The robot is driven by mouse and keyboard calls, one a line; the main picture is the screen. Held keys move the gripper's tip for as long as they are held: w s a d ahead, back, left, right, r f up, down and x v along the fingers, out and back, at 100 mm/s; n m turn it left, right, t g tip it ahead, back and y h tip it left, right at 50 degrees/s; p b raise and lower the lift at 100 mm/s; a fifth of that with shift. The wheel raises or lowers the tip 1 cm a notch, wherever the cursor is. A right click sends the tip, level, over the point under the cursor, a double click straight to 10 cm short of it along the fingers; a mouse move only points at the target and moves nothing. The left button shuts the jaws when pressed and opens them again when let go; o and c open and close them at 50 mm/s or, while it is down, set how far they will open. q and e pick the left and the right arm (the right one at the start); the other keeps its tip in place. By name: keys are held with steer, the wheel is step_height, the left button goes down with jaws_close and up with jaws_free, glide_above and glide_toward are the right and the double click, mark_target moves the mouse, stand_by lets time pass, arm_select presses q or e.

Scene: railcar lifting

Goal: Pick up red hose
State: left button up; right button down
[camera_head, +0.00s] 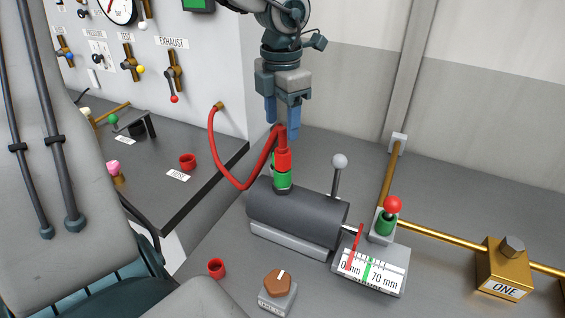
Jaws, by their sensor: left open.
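The red hose (213,150) runs from a brass fitting (219,106) on the panel wall, sags in a loop, and rises to a red end connector (283,151). The connector stands upright on a green port (283,180) on top of a dark grey cylinder (295,213). My left gripper (282,118) points down just above the connector. Its blue fingers are apart, and the connector's top is at about fingertip level. I cannot tell whether the fingers touch it. My right gripper is out of view.
A red holder (188,161) sits on the dark shelf by a label. A red cup (216,268) and a brown knob (278,283) are in front. A lever with a white ball (340,161), a red-topped valve (392,205) and a gauge plate (371,273) stand right of the cylinder.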

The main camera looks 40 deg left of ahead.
mark_target(281, 151)
arm_select(q)
step_height(281, 151, down, 3)
steer(key=shift+r, duration=0.15)
steer(key=shift+f+p, duration=0.6)
steer(key=shift+f, duration=0.1)
step_height(281, 151, down, 3)
steer(key=shift+s+d+f+p, duration=0.1)
steer(key=shift+s+f+p, duration=0.05)
steer(key=shift+p, duration=0.35)
steer(key=shift+f, duration=0.45)
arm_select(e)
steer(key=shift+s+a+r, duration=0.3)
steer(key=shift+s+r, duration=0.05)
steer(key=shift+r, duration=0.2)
arm_select(q)
steer(key=shift+r, duration=0.1)
steer(key=c, duration=1)
steer(key=shift+c, duration=0.8)
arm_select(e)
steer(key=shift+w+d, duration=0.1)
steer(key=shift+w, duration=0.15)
